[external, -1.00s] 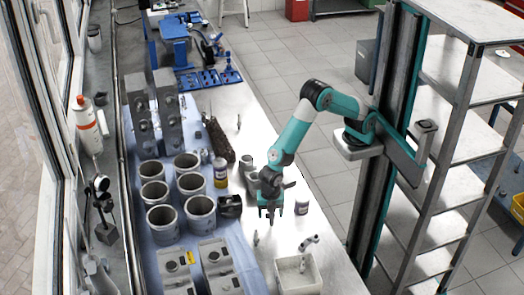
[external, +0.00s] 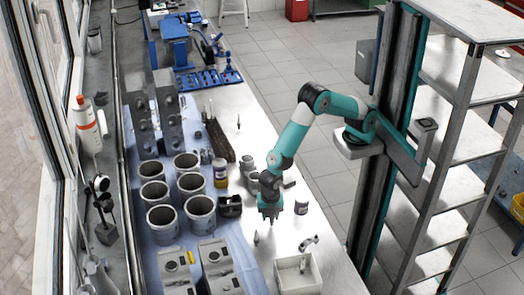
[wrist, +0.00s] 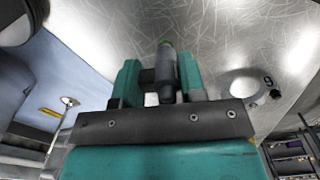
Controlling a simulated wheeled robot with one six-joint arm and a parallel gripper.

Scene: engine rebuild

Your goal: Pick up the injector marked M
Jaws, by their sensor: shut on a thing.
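My gripper (external: 270,212) points down low over the bright bench top, right of the blue mat. In the wrist view its two teal fingers (wrist: 160,80) are shut on a slim grey injector (wrist: 166,62) with a green end. No letter can be read on it, so I cannot tell whether it is the one marked M. The external view hides it behind the fingers. Another small upright piece, perhaps an injector (external: 256,237), stands just in front of my gripper; it also shows at the left of the wrist view (wrist: 68,101).
A white bin (external: 281,266) with a metal part at its rim stands in front. Several grey cylinders (external: 200,210) and engine blocks (external: 218,266) crowd the mat at left. Bench space beyond the gripper is partly clear.

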